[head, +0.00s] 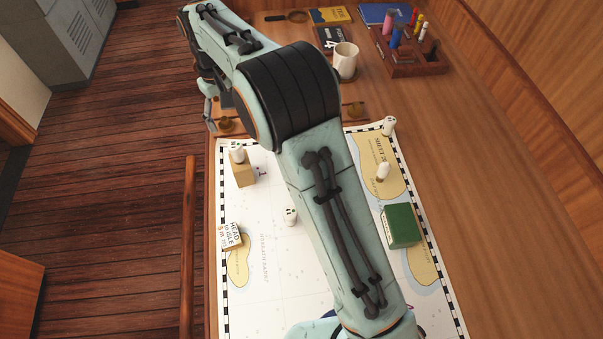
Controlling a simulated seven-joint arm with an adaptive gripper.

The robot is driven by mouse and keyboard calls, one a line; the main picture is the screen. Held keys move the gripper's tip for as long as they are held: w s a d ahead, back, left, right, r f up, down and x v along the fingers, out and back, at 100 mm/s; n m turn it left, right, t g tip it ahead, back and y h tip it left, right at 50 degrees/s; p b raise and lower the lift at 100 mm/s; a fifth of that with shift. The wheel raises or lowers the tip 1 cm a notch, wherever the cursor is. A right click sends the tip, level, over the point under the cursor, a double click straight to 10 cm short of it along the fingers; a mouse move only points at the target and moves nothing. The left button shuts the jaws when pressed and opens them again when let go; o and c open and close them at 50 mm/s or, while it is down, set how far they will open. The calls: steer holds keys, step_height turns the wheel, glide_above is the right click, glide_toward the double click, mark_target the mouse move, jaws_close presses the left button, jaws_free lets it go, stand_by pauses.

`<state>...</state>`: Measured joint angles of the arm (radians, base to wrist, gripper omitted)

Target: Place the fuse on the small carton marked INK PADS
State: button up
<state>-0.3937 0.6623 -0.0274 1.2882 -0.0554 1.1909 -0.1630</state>
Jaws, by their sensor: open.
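Several small white cylinders with dark marks stand on the chart: one (290,216) near the middle, one (383,172) on a yellow island, one (389,125) at the far right corner. Another white piece (237,153) is at the top of a small tan carton (244,175) at the left. I cannot tell which one is the fuse. No INK PADS lettering is readable; a green box (402,226) stands at the right and a lettered white-and-tan block (231,236) at the left. My gripper (209,112) is open beyond the chart's far left, partly hidden by my arm.
A wooden piece with brass knobs (227,123) lies behind my arm. A cream mug (345,60), books (383,14), a magnifier (287,16) and a wooden rack of coloured cylinders (417,65) stand at the back. The table's right side is clear. A wooden rail (188,250) runs along the left.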

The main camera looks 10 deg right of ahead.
steer(key=s+d+r+m, duration=0.3)
steer(key=s+d+r, duration=0.4)
steer(key=s+d, duration=0.45)
steer(key=s+d+f+m, duration=0.1)
steer(key=s+d, duration=0.1)
steer(key=s, duration=0.7)
steer(key=s+d+f+m, duration=0.1)
steer(key=s+d+f, duration=0.1)
steer(key=s, duration=0.8)
steer(key=shift+d+m+y, duration=0.15)
steer(key=shift+m+y, duration=0.15)
steer(key=shift+y, duration=0.1)
